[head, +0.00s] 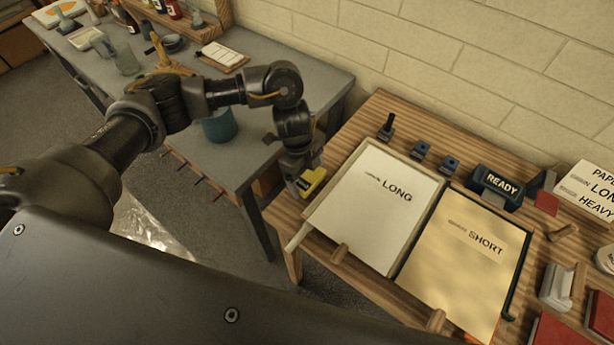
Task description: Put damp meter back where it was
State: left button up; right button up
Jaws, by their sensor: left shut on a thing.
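My left gripper (298,186) reaches in from the left and points down. It is shut on a small yellow and black device (313,181), which I take to be the damp meter. The meter is beside the left edge of the tray marked LONG (323,240), near the left edge of the wooden table. Part of the meter is hidden by the gripper, and I cannot tell whether it touches the table. My right gripper is not in view.
A tray marked SHORT (436,291) lies right of the LONG tray. A dark READY block (495,185), small blue blocks (420,150) and a black stamp-like piece (386,127) stand behind them. A grey table (305,88) with a blue pot (220,126) is at left.

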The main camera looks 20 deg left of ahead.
pick_arm(q)
jog(key=shift+f, duration=0.65)
jog(key=shift+f, duration=0.2)
jog(key=o, duration=0.7)
jog(key=shift+r, duration=0.1)
jog(key=shift+r, duration=0.25)
jog(key=b+v, duration=0.1)
jog(key=v, duration=1)
jog(key=shift+r, duration=0.35)
